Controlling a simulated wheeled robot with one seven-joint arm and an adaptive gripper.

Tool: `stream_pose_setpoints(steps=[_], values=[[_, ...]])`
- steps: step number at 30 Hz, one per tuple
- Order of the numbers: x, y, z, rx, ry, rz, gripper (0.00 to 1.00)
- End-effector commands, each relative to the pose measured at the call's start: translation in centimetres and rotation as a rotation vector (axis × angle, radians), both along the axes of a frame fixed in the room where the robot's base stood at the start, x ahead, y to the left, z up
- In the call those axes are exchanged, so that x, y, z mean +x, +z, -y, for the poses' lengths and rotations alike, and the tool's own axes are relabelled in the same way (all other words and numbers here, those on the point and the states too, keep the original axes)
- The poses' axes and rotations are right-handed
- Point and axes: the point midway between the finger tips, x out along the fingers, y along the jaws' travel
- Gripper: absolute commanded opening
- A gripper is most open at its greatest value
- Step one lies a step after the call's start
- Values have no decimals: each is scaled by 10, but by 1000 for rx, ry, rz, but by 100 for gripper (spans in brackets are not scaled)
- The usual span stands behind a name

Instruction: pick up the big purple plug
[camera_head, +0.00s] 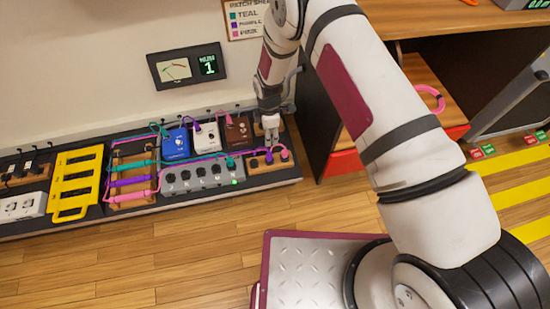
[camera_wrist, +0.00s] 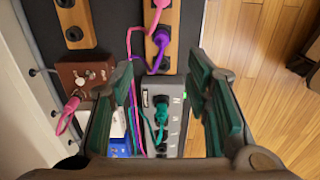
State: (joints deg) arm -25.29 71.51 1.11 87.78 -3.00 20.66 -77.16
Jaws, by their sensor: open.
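A purple plug (camera_wrist: 160,38) with a purple cable stands in a wooden socket block (camera_wrist: 174,18), with a pink plug (camera_wrist: 158,4) beside it. In the head view the purple plug (camera_head: 269,157) shows on the wooden block at the right end of the pedalboard, just below my gripper. My gripper (camera_head: 271,138) is open and empty, pointing down. In the wrist view its green-padded fingers (camera_wrist: 162,72) are spread apart, with the purple plug beyond the tips and between their lines. Another purple plug (camera_head: 196,127) is on the white pedal; I cannot tell their sizes apart well.
A grey box (camera_head: 192,179) with a teal plug (camera_wrist: 161,108) is next to the wooden block. Brown (camera_head: 238,132), white (camera_head: 206,136) and blue (camera_head: 176,144) pedals stand behind. A yellow rack (camera_head: 77,180) is at left. Cables cross the board.

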Motion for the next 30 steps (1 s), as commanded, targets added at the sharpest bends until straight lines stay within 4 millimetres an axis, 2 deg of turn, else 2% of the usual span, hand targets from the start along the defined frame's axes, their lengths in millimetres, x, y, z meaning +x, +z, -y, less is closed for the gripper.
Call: stream_pose_setpoints(steps=[5,12,16,23,30], values=[[-2,-25,-1,-1,12,-2,44],[-2,-71,-1,-2,10,-3,44],[-2,-86,-1,-1,8,-3,44],[-2,-96,-2,0,9,-1,44],[-5,-128,-6,-2,9,-2,44]])
